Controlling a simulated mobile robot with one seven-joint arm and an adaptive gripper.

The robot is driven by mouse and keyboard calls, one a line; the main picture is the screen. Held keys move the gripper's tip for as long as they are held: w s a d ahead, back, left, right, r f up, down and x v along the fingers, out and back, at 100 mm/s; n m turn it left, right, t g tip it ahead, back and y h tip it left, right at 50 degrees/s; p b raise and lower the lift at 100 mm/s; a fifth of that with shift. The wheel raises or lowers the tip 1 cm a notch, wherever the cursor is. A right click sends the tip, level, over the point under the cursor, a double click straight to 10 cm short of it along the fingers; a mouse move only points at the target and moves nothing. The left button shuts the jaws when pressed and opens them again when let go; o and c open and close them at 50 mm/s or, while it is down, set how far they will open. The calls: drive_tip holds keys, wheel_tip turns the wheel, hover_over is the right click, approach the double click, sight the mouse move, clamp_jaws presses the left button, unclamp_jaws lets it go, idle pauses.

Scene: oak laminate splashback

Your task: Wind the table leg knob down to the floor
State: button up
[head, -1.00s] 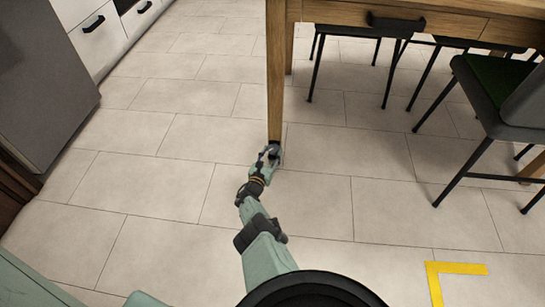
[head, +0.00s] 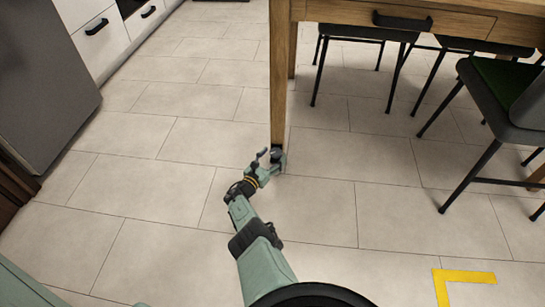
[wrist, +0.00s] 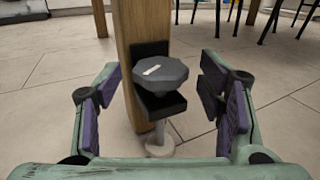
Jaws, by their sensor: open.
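The wooden table leg (head: 277,95) stands at the near left corner of the table; it also shows in the wrist view (wrist: 142,28). On its side a black bracket (wrist: 165,104) carries a dark grey faceted knob (wrist: 160,72) with a white mark on top. Below the bracket a thin stem runs down to a pale round foot (wrist: 160,148); I cannot tell whether it touches the floor. My gripper (head: 269,160) is low at the leg's bottom. In the wrist view its purple-padded fingers are open, one on each side of the knob, with gaps to it.
The table drawer front (head: 400,22) is above, right of the leg. A dark chair with a green seat (head: 495,92) stands at the right. White cabinets (head: 98,35) and a grey appliance (head: 45,90) are at the left. Yellow floor tape (head: 465,277) lies front right. Tiles left of the leg are clear.

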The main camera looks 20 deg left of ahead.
drive_tip(key=shift+d+r, duration=0.1)
idle(0.3)
drive_tip(key=shift+d+r+n+y+p, duration=0.1)
drive_tip(key=shift+n+y+p, duration=0.2)
drive_tip(key=shift+y+p, duration=0.35)
drive_tip(key=y+p, duration=0.1)
drive_tip(key=n+y+p, duration=0.1)
drive_tip(key=p, duration=0.1)
drive_tip(key=shift+d+r+n, duration=0.25)
drive_tip(key=shift+n, duration=0.05)
drive_tip(key=n+y, duration=0.1)
drive_tip(key=y+p, duration=0.1)
drive_tip(key=y, duration=0.1)
drive_tip(key=shift+w+d+f+n, duration=0.1)
drive_tip(key=shift+d+f+n, duration=0.1)
drive_tip(key=shift+n, duration=0.2)
drive_tip(key=shift+s+n+y+p, duration=0.25)
drive_tip(key=shift+n+y+p, duration=0.15)
drive_tip(key=shift+y+p, duration=0.15)
drive_tip(key=p+v, duration=0.7)
drive_tip(key=v, duration=0.3)
drive_tip(key=a+r+m+g+y+p, duration=0.2)
drive_tip(key=a+r+m, duration=1.1)
drive_tip(key=a+r, duration=1)
drive_tip(key=a, duration=0.4)
drive_tip(key=shift+s+r+g, duration=0.15)
drive_tip(key=shift+s+g, duration=0.25)
drive_tip(key=shift+c, duration=0.2)
